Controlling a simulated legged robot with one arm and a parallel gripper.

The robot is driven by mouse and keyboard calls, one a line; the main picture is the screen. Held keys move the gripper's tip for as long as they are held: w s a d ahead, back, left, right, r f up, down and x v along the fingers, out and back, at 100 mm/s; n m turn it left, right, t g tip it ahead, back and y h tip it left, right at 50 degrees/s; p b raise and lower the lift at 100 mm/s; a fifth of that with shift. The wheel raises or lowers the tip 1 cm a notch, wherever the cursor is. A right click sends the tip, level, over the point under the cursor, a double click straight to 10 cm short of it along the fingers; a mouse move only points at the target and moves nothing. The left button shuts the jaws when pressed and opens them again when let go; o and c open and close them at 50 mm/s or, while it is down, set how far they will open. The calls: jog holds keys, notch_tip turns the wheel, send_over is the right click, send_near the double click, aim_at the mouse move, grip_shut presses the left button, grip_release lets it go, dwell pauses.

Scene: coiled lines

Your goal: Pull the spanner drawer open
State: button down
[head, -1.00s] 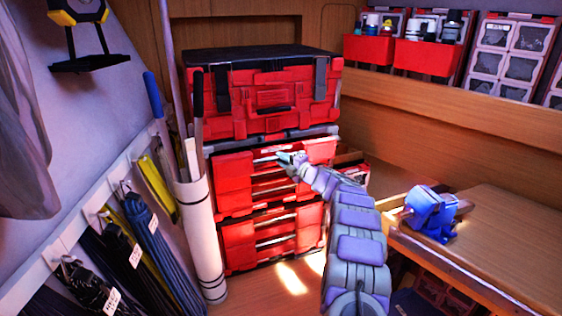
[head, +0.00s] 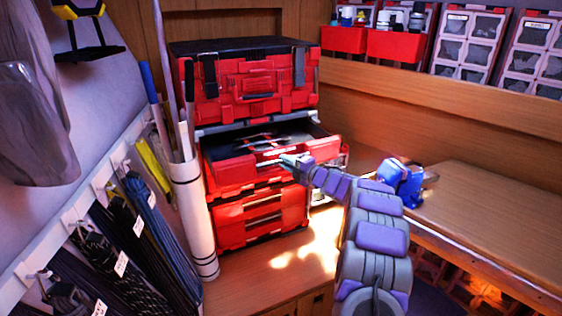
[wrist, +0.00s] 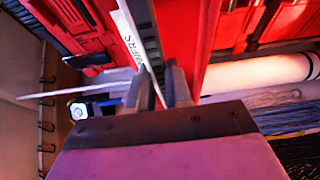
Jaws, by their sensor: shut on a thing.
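The spanner drawer (head: 238,171) is the red top drawer of the stack below the large red case. It stands partly open, and metal tools show inside it. My gripper (head: 287,160) is at the front of this drawer, shut on its handle. In the wrist view my two fingers (wrist: 163,92) close at the drawer's front edge, beside a white label strip (wrist: 140,40) with only part of its lettering readable. The exact grip on the handle is partly hidden by the fingers.
A closed red drawer (head: 262,222) sits below. A white tube (head: 193,220) with rods stands close on the left, near hanging coiled lines (head: 150,220). A blue vise (head: 403,182) is on the wooden bench (head: 480,215) at the right. Floor before the drawers is clear.

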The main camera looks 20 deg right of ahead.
jog(key=shift+s+a+f, duration=0.15)
jog(key=shift+s, duration=0.25)
jog(key=c, duration=1.3)
grip_release()
jog(key=shift+w, duration=0.1)
jog(key=shift+o, duration=1.3)
jog(key=shift+d, duration=0.2)
jog(key=p+v, duration=0.2)
jog(key=v, duration=1.5)
jog(key=shift+s, duration=0.2)
jog(key=shift+w, duration=0.1)
